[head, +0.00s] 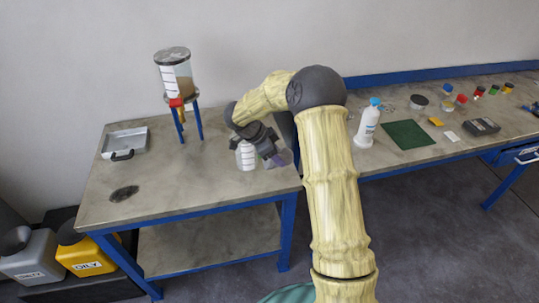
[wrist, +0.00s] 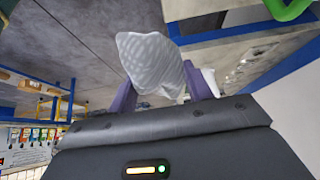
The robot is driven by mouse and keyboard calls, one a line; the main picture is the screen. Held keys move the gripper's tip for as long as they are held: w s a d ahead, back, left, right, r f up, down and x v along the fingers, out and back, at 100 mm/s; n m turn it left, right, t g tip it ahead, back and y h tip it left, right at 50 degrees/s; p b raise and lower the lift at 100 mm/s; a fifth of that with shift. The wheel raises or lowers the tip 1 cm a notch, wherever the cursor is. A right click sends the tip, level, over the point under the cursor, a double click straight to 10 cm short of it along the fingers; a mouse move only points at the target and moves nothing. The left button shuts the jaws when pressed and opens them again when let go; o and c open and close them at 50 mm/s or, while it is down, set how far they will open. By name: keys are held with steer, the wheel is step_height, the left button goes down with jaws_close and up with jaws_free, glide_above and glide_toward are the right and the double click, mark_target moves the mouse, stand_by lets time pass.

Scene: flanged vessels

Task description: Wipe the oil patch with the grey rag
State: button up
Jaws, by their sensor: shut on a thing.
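The grey rag (wrist: 152,62) hangs bunched between the purple fingers of my gripper (wrist: 158,92) in the wrist view. The fingers are shut on it from both sides. The oil patch (head: 124,193) is a dark, roundish stain near the bench's front left, well away from my gripper.
A vessel on a blue stand (head: 175,75) stands at the back. A metal tray (head: 125,143) lies at the back left. The right bench holds a bottle (head: 367,125), a green mat (head: 408,134) and several jars.

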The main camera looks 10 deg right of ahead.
mark_target(284, 154)
steer(key=w+d+f+n+t, duration=0.1)
steer(key=n, duration=0.1)
steer(key=w+d+f+n+t, duration=0.1)
steer(key=d+f+n, duration=0.1)
steer(key=shift+d, duration=0.2)
steer(key=s+a+f+n+t+y+b, duration=0.1)
steer(key=s+a+f+n+y+b, duration=0.1)
steer(key=f, duration=0.5)
steer(key=s+a+f+n+t+y+b, duration=0.2)
steer(key=s+f+n+b, duration=0.1)
steer(key=f+n, duration=0.4)
steer(key=s+a+f+n+t+y+b, duration=0.1)
steer(key=s+a+f+n+y+b, duration=0.1)
steer(key=f, duration=0.5)
steer(key=s+a+n+b, duration=0.1)
steer(key=n+b, duration=0.1)
steer(key=b, duration=0.1)
steer(key=shift+s+n+y, duration=0.15)
steer(key=shift+n+y, duration=0.15)
steer(key=shift+n, duration=0.1)
steer(key=shift+d, duration=0.1)
